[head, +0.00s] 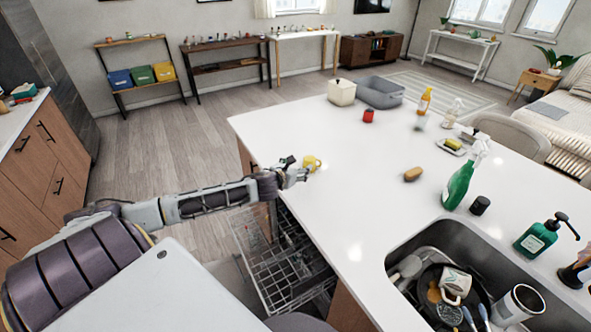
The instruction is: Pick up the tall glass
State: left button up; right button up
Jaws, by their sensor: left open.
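I cannot pick out the tall glass for certain. A tall, pale-rimmed cylinder (518,303) leans in the sink at the lower right, and its material is unclear. A small clear, glass-like item (421,122) stands at the far side of the island beside an orange bottle (425,100). My left gripper (301,174) is open at the island's left edge, close to a yellow mug (312,163). It is far from both candidates, and I cannot tell if it touches the mug. My right gripper is out of view.
The sink (405,262) holds a pan, a white mug and utensils. A green spray bottle (459,187), black cup (480,205) and soap dispenser (540,238) stand beside it. An open dishwasher rack (275,265) lies below my left arm. The island's middle (345,200) is clear.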

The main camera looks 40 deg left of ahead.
aim_at(255, 243)
jog(key=u, duration=1.7)
